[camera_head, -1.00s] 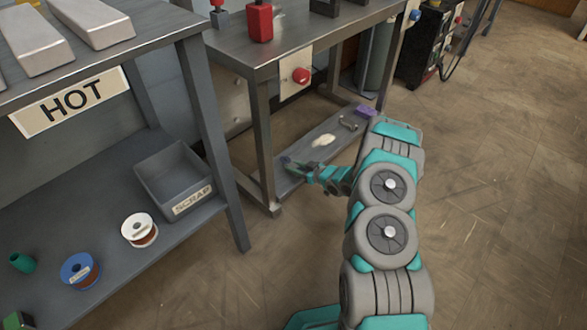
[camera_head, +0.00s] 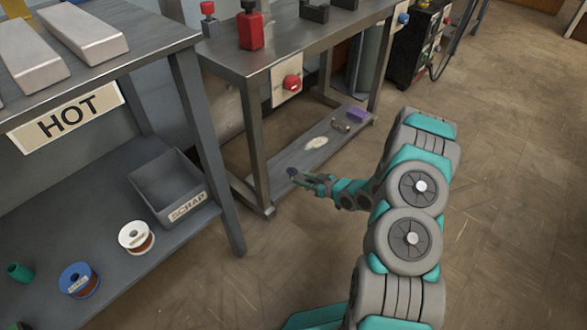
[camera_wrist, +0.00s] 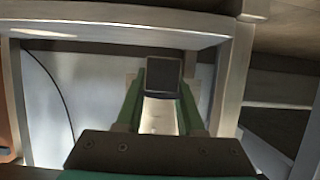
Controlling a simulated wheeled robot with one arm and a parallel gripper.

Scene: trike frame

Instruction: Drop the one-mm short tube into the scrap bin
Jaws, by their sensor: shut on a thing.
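My gripper (camera_head: 306,179) is shut on a dark short tube (camera_head: 292,172), held at the fingertips beside the front edge of the workbench's low shelf. In the wrist view the tube (camera_wrist: 163,73) shows as a dark, square-outlined piece between the two green fingers (camera_wrist: 160,100). Its length cannot be told. The grey scrap bin (camera_head: 161,160), open at the top and labelled SCRAP, stands on the lower shelf of the left rack, left of my gripper. A rack leg stands between the two.
The rack leg (camera_head: 205,150) and workbench leg (camera_head: 257,150) are upright obstacles. A white spool (camera_head: 133,234) and blue spool (camera_head: 75,278) sit near the bin. A purple piece (camera_head: 356,115) lies on the low shelf (camera_head: 285,160). Floor on the right is clear.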

